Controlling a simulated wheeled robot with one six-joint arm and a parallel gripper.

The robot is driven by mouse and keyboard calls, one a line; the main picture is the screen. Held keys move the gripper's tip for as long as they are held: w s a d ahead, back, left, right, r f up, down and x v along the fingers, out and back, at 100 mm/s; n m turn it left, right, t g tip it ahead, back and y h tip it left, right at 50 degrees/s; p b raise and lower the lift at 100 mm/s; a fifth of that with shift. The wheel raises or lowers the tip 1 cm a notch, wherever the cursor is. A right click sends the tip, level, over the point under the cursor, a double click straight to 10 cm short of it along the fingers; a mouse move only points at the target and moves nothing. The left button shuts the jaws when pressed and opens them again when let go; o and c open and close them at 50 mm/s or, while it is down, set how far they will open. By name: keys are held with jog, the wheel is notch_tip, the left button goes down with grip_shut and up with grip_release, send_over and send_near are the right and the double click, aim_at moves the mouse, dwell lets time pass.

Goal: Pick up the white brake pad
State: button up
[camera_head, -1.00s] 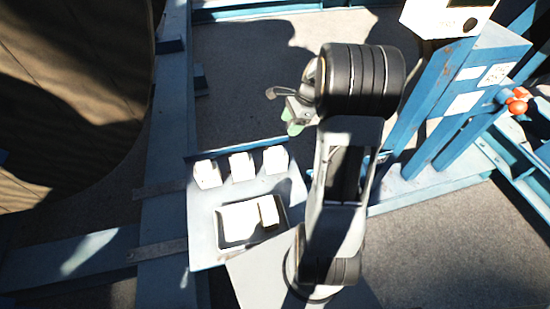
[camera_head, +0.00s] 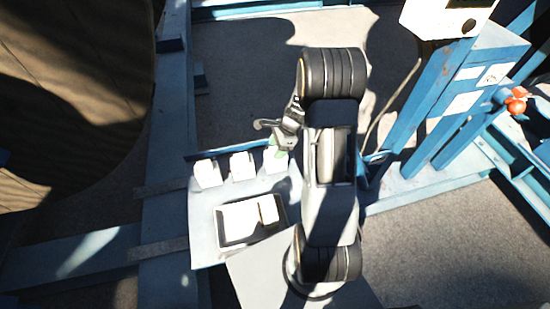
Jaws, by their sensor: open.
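Three white blocks stand in a row at the back of a pale table: a left one (camera_head: 208,174), a middle one (camera_head: 242,167) and a right one (camera_head: 276,162). Another white block (camera_head: 268,211) lies in the right part of a dark-rimmed shallow tray (camera_head: 223,237). I cannot tell which of these is the white brake pad.
The pale table (camera_head: 201,240) has a blue back edge. A large wooden reel (camera_head: 75,100) stands at the left. A blue frame (camera_head: 440,95) with a white box (camera_head: 440,17) and red knobs (camera_head: 516,100) stands at the right. Grey floor lies open behind the table.

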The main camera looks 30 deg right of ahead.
jog(key=shift+a+f, duration=0.15)
jog(key=shift+f, duration=0.35)
jog(key=shift+c, duration=0.3)
grip_shut()
jog(key=shift+r, duration=0.1)
